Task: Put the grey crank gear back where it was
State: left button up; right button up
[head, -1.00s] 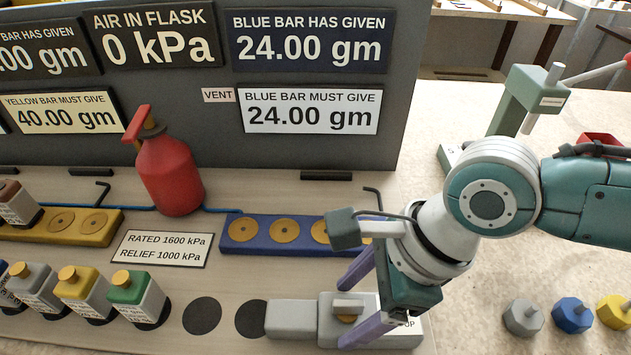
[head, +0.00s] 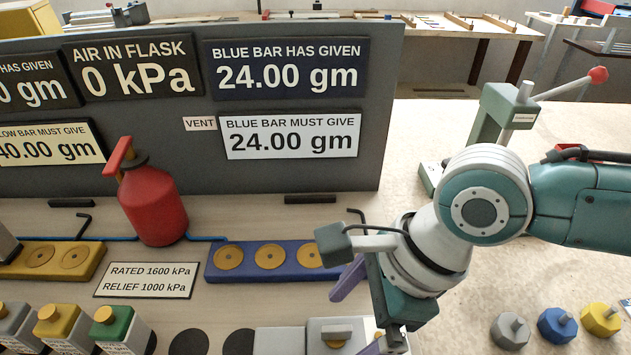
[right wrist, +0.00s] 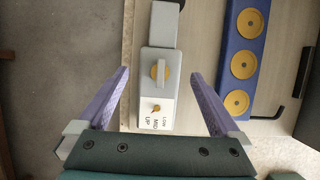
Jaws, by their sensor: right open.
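Which part is the grey crank gear is not certain. Beside the handle is a small yellow pointer (right wrist: 156,107) near a LOW, MID, UP label. A grey six-sided piece with a peg (head: 510,330) stands apart on the pale surface at right. My right gripper (head: 347,322) is open over the grey box; in the right wrist view its empty fingers (right wrist: 160,74) flank the box without touching the handle. My left gripper is not in view.
Blue (head: 557,325) and yellow (head: 601,319) six-sided pieces stand beside the grey one. A blue bar with yellow discs (head: 240,273) lies behind the box. A green stand with a red-knobbed lever (head: 500,115) is behind my arm.

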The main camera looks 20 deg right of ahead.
jog(key=p+v, duration=0.2)
jog(key=v, duration=0.8)
jog(key=s+a+r+n+t, duration=0.15)
jog(key=s+a+n, duration=0.35)
jog(key=n, duration=0.9)
jog(key=s+d+n+h, duration=0.4)
jog(key=s+d+n, duration=0.1)
jog(key=d+n, duration=0.4)
jog(key=shift+s+d+r+t, duration=0.15)
jog(key=shift+s+t, duration=0.25)
jog(key=shift+t, duration=0.05)
notch_tip(320, 180, up, 35)
jog(key=p, duration=3.4)
jog(key=shift+p, duration=0.4)
